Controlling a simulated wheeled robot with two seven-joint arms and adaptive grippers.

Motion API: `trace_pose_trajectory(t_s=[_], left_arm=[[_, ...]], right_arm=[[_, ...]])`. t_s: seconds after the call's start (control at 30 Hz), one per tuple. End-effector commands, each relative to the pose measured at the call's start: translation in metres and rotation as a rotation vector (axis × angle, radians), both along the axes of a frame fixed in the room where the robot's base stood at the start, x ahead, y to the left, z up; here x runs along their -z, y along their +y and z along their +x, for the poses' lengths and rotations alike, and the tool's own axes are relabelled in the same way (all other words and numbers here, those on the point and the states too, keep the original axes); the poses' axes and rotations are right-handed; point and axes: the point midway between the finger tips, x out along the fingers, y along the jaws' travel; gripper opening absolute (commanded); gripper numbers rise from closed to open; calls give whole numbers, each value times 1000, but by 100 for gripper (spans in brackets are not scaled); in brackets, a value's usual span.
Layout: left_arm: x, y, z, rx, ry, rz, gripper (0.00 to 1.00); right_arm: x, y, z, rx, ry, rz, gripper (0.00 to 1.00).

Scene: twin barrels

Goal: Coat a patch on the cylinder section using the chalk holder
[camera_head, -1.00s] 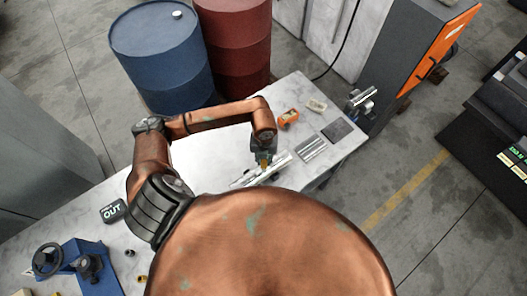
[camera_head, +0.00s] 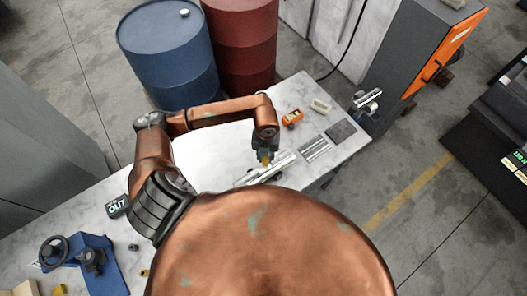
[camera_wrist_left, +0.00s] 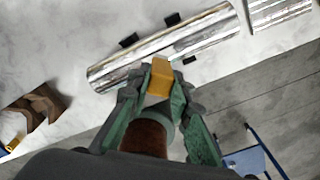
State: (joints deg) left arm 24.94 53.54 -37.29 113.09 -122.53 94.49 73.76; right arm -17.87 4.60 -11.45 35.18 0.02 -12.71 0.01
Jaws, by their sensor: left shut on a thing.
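My left gripper (camera_head: 265,154) is shut on the chalk holder (camera_wrist_left: 160,78), a yellow-orange block between its green fingers in the left wrist view. A rusty brown round part shows behind the block; I cannot tell whether it belongs to the holder. The cylinder section (camera_head: 268,170) is a shiny silver round bar lying on the pale marble table. It also runs diagonally across the left wrist view (camera_wrist_left: 205,36), with small black blocks along its sides. The holder overlaps the cylinder's near edge there; contact cannot be told. My right gripper is not in view.
On the table (camera_head: 60,220) lie an orange device (camera_head: 292,118), a pale block (camera_head: 320,105), a ridged metal plate (camera_head: 314,149) and a dark square (camera_head: 340,131). A blue fixture (camera_head: 98,262) and an OUT sign (camera_head: 117,207) are at left. Blue (camera_head: 165,50) and red (camera_head: 240,45) barrels stand behind.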

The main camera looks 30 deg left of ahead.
Motion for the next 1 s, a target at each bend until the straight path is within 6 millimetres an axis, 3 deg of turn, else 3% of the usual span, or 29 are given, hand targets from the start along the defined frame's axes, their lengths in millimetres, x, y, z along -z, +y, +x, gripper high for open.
trace_pose_trajectory(t_s=[0.3, 0.53, 1.0], left_arm=[[-31, -2, 0, 3, 2, 0, 0], [-50, -4, 2, 10, 2, 0, 0], [-54, -5, 2, 12, 3, 0, 0]], right_arm=[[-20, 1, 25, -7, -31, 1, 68], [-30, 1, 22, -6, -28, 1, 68], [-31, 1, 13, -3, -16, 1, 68]])
